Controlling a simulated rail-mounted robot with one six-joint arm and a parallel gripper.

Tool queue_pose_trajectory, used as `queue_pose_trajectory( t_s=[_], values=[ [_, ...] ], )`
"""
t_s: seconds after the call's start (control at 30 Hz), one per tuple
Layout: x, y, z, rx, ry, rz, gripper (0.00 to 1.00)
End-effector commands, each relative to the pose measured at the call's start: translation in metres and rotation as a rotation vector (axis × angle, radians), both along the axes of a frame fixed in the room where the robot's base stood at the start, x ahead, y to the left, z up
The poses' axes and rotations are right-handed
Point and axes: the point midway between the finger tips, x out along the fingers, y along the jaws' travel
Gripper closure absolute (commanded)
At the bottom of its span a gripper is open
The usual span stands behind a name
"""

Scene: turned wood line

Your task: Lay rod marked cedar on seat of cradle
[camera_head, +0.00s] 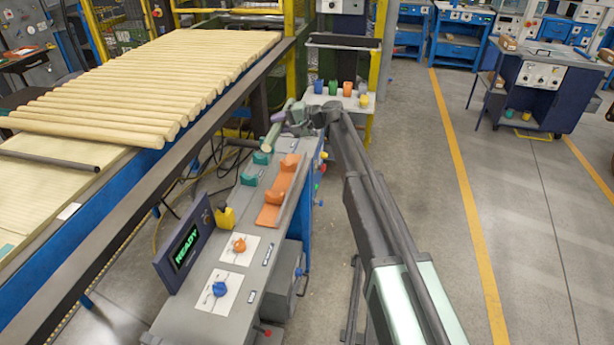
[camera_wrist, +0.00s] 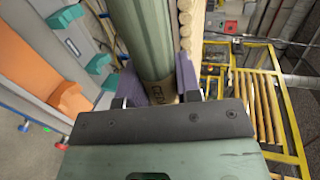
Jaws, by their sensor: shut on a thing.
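The rod (camera_wrist: 143,40) is green, with a tan band lettered "CED…", the rest hidden, in the wrist view. My gripper (camera_wrist: 160,82) is shut on it between purple pads. In the head view the rod (camera_head: 271,138) hangs in my gripper (camera_head: 288,115) near the far end of the grey bench, apparently above its top. Two teal cradle blocks (camera_head: 262,157) (camera_head: 250,181) stand on the bench, with an orange cradle (camera_head: 270,215) to their right. The teal blocks (camera_wrist: 98,63) and the orange cradle (camera_wrist: 68,97) show left of the rod in the wrist view. No rod lies on them.
A rack of pale rods (camera_head: 150,85) stands left. Small coloured cups (camera_head: 347,88) sit on a shelf behind.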

Motion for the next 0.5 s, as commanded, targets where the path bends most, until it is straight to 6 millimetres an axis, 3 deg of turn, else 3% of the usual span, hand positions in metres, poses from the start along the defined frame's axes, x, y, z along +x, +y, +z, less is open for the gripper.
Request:
queue_pose_trajectory(
  t_s=[0.33, 0.43, 0.5],
  values=[
    [0.001, 0.0, -0.003, 0.007, 0.005, -0.006, 1.0],
    [0.001, 0.0, -0.024, 0.022, 0.001, -0.007, 1.0],
    [0.0, -0.001, -0.049, 0.033, -0.003, -0.007, 1.0]
  ],
)
